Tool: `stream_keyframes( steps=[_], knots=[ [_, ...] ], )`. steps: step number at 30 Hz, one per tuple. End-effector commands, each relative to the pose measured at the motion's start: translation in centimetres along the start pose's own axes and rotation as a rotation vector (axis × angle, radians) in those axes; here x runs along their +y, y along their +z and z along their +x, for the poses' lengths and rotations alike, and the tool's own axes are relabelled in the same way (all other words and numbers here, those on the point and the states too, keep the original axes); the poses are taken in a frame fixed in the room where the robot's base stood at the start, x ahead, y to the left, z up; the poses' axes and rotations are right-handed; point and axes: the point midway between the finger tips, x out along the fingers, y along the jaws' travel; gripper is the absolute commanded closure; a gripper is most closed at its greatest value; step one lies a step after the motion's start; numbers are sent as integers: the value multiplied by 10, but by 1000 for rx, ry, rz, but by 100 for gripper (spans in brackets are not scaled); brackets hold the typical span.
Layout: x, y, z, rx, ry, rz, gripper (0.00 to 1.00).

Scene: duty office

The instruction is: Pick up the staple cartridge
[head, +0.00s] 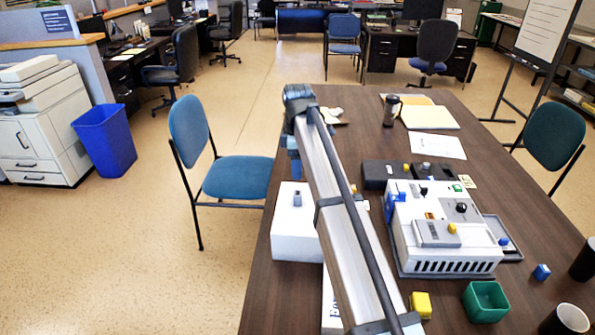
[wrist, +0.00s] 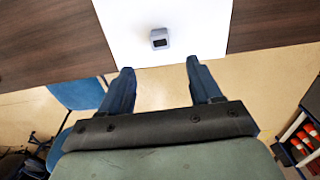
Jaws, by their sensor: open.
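A small grey block with a dark face, which looks like the staple cartridge, stands on a white box (head: 296,240) near the table's left edge. The block shows in the head view (head: 297,199) and in the wrist view (wrist: 159,38). My gripper (wrist: 160,66) is open, with two blue fingers apart and nothing between them. In the wrist view the block lies just beyond the fingertips, roughly centred between them and not touching. In the head view the gripper (head: 293,165) is partly hidden by my arm, above and behind the block.
My arm crosses the brown table (head: 260,305). A blue chair (head: 235,177) stands left of the table.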

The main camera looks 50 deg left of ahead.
Motion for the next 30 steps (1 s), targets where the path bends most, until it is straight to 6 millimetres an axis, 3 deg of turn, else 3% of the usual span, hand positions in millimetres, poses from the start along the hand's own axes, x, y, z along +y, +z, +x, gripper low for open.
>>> stream_keyframes(
  steps=[8,10,22,26,30],
  knots=[
    [0,0,-1,0,0,0,37],
    [0,0,-1,0,0,0,42],
    [1,4,-1,0,0,5,43],
    [8,32,-1,0,0,38,43],
    [21,92,2,-1,-3,110,43]
  ],
)
